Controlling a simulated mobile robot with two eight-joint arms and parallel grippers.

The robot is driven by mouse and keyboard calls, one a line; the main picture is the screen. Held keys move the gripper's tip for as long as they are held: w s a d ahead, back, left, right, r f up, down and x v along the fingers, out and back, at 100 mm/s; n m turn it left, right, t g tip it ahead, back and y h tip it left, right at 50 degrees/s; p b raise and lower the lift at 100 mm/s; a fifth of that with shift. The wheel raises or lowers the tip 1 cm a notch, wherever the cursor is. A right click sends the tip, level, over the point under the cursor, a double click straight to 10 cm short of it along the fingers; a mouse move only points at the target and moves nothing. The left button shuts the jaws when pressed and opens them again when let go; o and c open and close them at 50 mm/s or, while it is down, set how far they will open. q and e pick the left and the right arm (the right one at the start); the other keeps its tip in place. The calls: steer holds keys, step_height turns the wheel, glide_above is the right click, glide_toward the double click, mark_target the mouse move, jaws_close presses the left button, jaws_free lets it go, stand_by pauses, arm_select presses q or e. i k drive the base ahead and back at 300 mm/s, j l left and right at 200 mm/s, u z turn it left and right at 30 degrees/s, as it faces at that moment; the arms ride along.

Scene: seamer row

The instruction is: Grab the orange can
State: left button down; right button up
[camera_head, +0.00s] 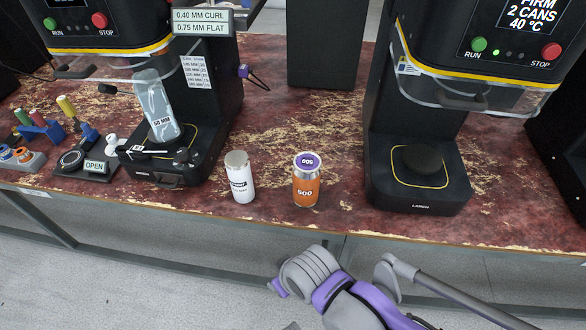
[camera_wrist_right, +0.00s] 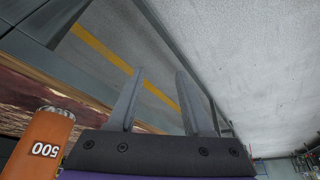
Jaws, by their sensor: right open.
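The orange can (camera_head: 306,188) stands upright on the dark red, worn bench top (camera_head: 270,130), near its front edge. It has a purple and white top and the marking 500. In the right wrist view the orange can (camera_wrist_right: 40,145) shows at the lower left, cut off by the frame, to the side of my right gripper (camera_wrist_right: 158,72). The gripper's two fingers are apart with nothing between them. In the head view my right arm is in front of the bench, below the can; its fingers cannot be made out. My left gripper is not in view.
A white can (camera_head: 239,178) stands just left of the orange one. Small tools (camera_head: 70,135) lie far left.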

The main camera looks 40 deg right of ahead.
mark_target(305, 186)
steer(key=i+z, duration=0.1)
steer(key=z, duration=1.55)
